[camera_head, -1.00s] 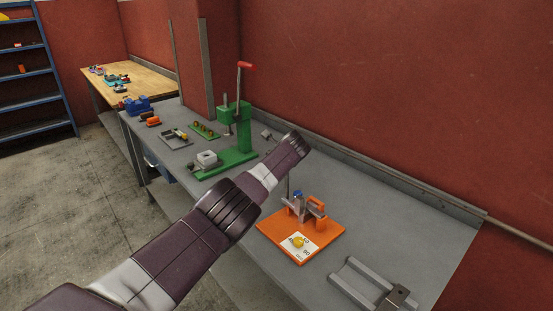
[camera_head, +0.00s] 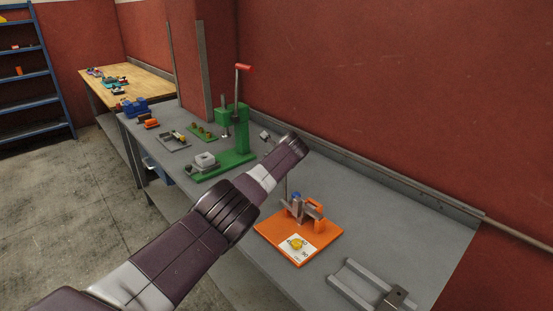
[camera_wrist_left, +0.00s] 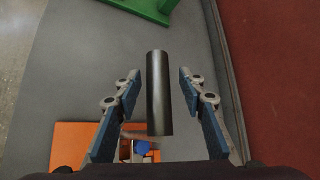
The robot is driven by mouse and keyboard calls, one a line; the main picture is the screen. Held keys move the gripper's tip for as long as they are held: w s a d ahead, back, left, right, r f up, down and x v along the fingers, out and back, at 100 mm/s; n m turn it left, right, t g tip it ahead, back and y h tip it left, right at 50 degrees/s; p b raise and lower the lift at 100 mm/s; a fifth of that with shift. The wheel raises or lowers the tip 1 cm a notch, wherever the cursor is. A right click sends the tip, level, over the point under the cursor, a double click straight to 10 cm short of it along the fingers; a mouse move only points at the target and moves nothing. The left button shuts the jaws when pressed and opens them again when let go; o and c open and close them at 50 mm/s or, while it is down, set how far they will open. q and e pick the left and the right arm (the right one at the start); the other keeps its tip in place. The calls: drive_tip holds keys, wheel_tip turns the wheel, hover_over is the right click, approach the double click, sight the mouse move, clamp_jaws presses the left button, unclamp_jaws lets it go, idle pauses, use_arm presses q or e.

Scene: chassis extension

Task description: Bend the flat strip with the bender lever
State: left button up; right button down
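In the left wrist view, my left gripper (camera_wrist_left: 160,95) is open around a dark cylinder (camera_wrist_left: 159,95), apparently the lever handle, with gaps on both sides. My right gripper is out of view.
A green press (camera_head: 235,140) with a red-tipped lever stands farther back on the bench. Small trays and parts (camera_head: 174,140) lie left of it. A grey channel-shaped frame (camera_head: 365,285) lies at the front right. The red wall is close behind the bench.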

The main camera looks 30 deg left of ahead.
use_arm(q)
drive_tip(key=shift+s+d+r, duration=0.1)
drive_tip(key=shift+v, duration=0.95)
drive_tip(key=v, duration=0.9)
drive_tip(key=shift+s+d+r, duration=0.15)
drive_tip(key=shift+s+r, duration=0.1)
